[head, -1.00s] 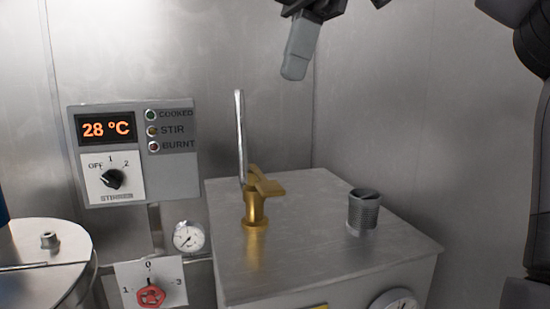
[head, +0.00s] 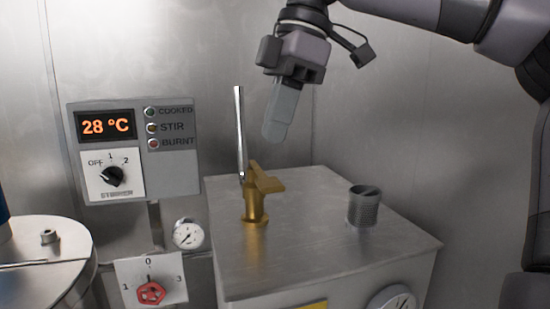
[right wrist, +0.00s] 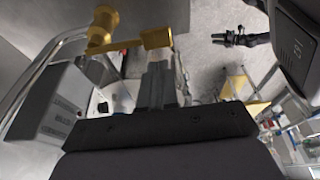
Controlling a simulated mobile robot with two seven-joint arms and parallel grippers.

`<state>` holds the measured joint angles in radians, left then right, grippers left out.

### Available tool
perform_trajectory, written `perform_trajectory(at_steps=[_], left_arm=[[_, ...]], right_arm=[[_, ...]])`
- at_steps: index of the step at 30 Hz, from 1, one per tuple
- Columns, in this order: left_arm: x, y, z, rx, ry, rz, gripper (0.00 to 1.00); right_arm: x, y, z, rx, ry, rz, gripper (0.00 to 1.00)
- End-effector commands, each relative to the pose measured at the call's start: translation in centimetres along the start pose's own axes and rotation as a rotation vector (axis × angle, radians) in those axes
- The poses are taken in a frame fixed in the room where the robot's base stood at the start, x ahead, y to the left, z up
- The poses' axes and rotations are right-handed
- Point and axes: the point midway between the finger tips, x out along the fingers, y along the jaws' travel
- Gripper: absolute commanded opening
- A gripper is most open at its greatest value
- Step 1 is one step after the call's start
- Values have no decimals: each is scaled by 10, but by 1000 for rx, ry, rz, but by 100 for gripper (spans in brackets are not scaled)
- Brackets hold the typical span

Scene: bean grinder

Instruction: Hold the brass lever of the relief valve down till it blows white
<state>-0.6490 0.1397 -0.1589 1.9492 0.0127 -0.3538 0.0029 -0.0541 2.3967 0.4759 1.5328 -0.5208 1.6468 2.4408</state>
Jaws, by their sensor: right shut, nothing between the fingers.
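The brass relief valve (head: 256,208) stands upright on top of a steel box, beside a tall thin steel rod. Its brass lever (head: 268,183) sticks out from the top toward the right. My right gripper (head: 275,132) is shut and empty, pointing down above and slightly right of the lever, with a gap between. In the right wrist view, the lever (right wrist: 156,38) shows just beyond the shut fingertips (right wrist: 158,68), and the valve body (right wrist: 103,27) is at upper left. No white plume shows at the valve. My left gripper is not in the head view.
The steel box (head: 330,245) carries a short grey threaded cylinder (head: 364,207) to the right of the valve. A control panel (head: 133,150) reading 28 °C is on the left, above a gauge (head: 188,234) and a red knob (head: 151,293). A metal wall stands behind.

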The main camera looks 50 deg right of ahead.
Motion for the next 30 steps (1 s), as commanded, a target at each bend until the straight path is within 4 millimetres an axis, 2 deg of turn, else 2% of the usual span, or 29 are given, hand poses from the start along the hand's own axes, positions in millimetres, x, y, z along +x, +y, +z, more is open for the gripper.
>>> perform_trajectory(at_steps=[1,6,12,30], left_arm=[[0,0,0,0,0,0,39],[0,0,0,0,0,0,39],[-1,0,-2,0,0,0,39],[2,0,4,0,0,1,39]], right_arm=[[10,0,0,-2,-1,-4,0],[33,-1,6,-1,1,-4,0],[47,0,10,0,0,-1,0],[52,2,16,-6,2,21,0]])
